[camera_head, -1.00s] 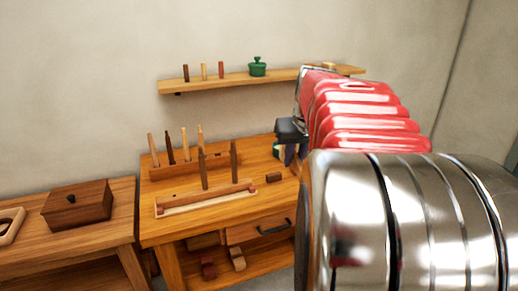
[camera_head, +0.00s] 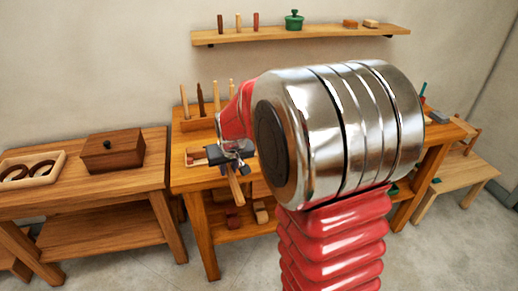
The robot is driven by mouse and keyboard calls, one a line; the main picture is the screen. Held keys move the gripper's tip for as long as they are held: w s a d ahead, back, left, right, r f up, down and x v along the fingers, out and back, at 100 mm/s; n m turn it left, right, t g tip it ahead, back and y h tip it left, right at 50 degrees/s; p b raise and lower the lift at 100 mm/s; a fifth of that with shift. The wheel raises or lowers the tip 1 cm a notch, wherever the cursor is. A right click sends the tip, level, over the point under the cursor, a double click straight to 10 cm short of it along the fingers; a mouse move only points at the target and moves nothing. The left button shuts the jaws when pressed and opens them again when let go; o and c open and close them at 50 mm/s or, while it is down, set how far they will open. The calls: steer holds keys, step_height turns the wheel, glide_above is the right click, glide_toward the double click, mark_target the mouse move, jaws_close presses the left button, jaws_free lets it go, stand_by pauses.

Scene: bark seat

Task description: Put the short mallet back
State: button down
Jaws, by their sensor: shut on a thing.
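My gripper (camera_head: 234,158) is in front of the middle workbench's front part. It is shut on a wooden piece (camera_head: 236,186) that looks like a handle, which points down and slightly right. I cannot see a mallet head clearly; the jaws and my arm cover part of the view. A rack block (camera_head: 196,125) with several upright handles stands at the back of the workbench (camera_head: 187,180). A low light-coloured rack (camera_head: 195,162) shows only its left end beside my gripper; my gripper and arm hide the rest.
A wall shelf (camera_head: 275,36) holds three pegs, a green pot (camera_head: 293,20) and two small blocks. A dark lidded box (camera_head: 113,151) and a tray with rings (camera_head: 58,163) stand on the left table. Blocks (camera_head: 261,212) lie on the lower shelf. My arm covers the workbench's right half.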

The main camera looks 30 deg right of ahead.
steer(key=a+f+n+y, duration=0.1)
steer(key=a+f, duration=0.4)
steer(key=a, duration=0.7)
steer(key=shift+f+n, duration=0.15)
steer(key=shift+n, duration=0.55)
steer(key=shift+a, duration=0.15)
